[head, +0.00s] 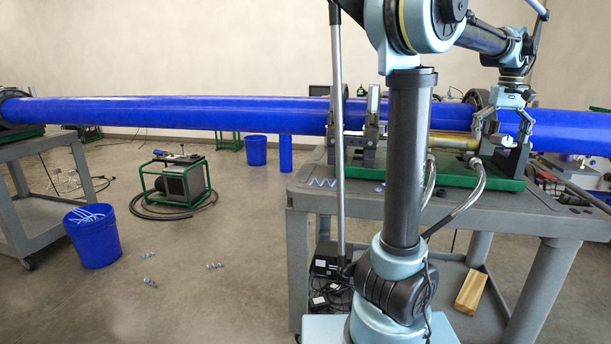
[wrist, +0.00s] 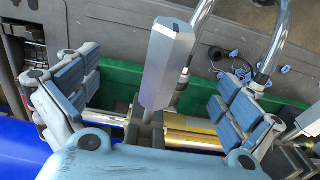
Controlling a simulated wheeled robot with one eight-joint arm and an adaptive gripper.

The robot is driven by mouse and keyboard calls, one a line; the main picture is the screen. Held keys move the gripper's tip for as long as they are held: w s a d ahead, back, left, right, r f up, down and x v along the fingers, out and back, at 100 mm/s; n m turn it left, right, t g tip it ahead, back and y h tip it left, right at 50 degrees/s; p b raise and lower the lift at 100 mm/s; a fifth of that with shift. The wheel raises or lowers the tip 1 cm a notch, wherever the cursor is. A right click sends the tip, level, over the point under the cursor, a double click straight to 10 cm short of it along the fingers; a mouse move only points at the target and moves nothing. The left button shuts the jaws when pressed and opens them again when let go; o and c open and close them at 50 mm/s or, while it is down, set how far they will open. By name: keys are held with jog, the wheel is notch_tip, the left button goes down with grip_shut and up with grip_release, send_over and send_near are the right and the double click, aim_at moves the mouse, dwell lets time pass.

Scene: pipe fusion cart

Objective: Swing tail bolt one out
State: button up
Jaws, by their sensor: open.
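A long grey six-sided handle or nut (wrist: 168,65) on a thin stem stands in the middle of the wrist view; I take it for a tail bolt, though no number shows. Its lower end is beside a gold cylinder (wrist: 195,132) on the clamp. My gripper (wrist: 155,98) is open, with one blue-padded finger on each side of the bolt, and neither finger touches it in this view. In the head view my gripper (head: 504,132) hangs over the right clamp on the cart. The bolt is too small there to tell apart.
A long blue pipe (head: 220,114) runs across the scene through the clamps. The clamps stand on a green base (head: 450,171) on the grey cart (head: 400,205). Curved hoses (head: 465,205) rise near the clamp. Small blue-grey parts (wrist: 240,70) lie on the cart top.

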jog(key=shift+r, duration=4.4)
